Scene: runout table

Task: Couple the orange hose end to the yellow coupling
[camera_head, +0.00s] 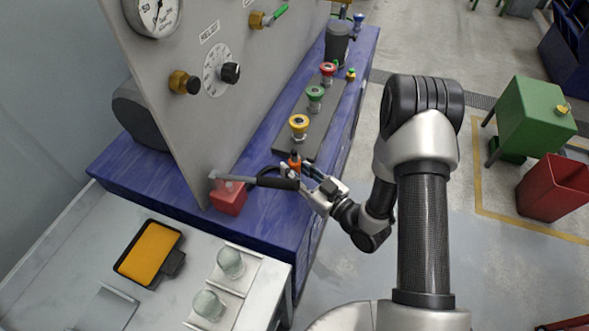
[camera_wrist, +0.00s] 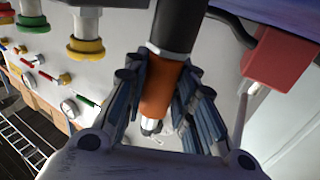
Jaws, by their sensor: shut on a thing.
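The orange hose end (camera_head: 294,160) is upright in my gripper (camera_head: 304,172), above the near part of the blue table. In the wrist view the orange sleeve (camera_wrist: 160,92) sits between both fingers of my gripper (camera_wrist: 160,108), with a black section at one end and a metal tip at the other. The yellow coupling (camera_head: 299,125) stands on a dark strip just beyond the hose end, apart from it. In the wrist view its yellow ring (camera_wrist: 86,46) is at upper left. My arm partly hides the grip in the head view.
A green coupling (camera_head: 315,93) and a red coupling (camera_head: 328,69) stand farther along the strip. A red block (camera_head: 228,199) with a grey bar and black grip (camera_head: 275,183) is left of my gripper. The grey gauge panel (camera_head: 185,125) rises left of the couplings.

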